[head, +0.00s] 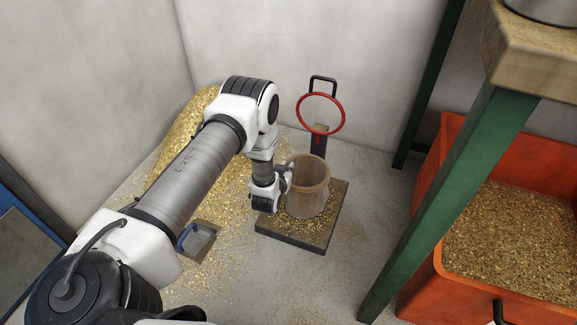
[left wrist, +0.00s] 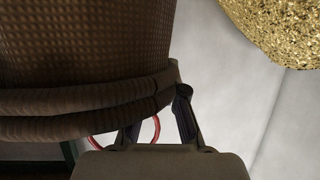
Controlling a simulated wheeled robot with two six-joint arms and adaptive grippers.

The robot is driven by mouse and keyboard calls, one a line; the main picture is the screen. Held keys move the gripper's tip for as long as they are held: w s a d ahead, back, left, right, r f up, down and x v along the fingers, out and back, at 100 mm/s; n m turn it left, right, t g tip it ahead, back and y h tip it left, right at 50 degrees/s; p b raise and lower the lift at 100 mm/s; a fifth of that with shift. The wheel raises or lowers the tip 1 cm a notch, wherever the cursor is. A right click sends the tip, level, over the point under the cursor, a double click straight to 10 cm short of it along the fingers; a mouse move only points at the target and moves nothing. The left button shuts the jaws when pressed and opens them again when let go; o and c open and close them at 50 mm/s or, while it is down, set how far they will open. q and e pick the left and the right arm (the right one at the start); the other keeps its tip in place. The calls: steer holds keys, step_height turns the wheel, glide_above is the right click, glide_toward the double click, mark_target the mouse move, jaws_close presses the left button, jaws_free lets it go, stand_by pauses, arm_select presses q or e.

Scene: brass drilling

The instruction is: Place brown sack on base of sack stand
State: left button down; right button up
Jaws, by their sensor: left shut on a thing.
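The brown sack (head: 308,190) is upright with its rim at the top, over the base (head: 322,229) of the sack stand. I cannot tell whether its bottom touches the base. The stand's post rises behind the sack and carries a red ring (head: 320,113) and a black handle. My left gripper (head: 288,176) is at the left side of the sack's rim, shut on it. In the left wrist view the woven sack (left wrist: 85,50) and its rolled rim fill the upper left, beside the gripper fingers (left wrist: 160,120). My right gripper is out of view.
A heap of brass shavings (head: 175,150) lies along the left wall, with shavings scattered on the floor and base. A dustpan-like tray with a blue handle (head: 187,236) lies left of the base. An orange bin (head: 425,275) of shavings and a green table leg (head: 440,200) stand right.

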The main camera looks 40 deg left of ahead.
arm_select(q)
steer(key=shift+f, duration=0.1)
steer(key=c, duration=1.2)
jaws_free()
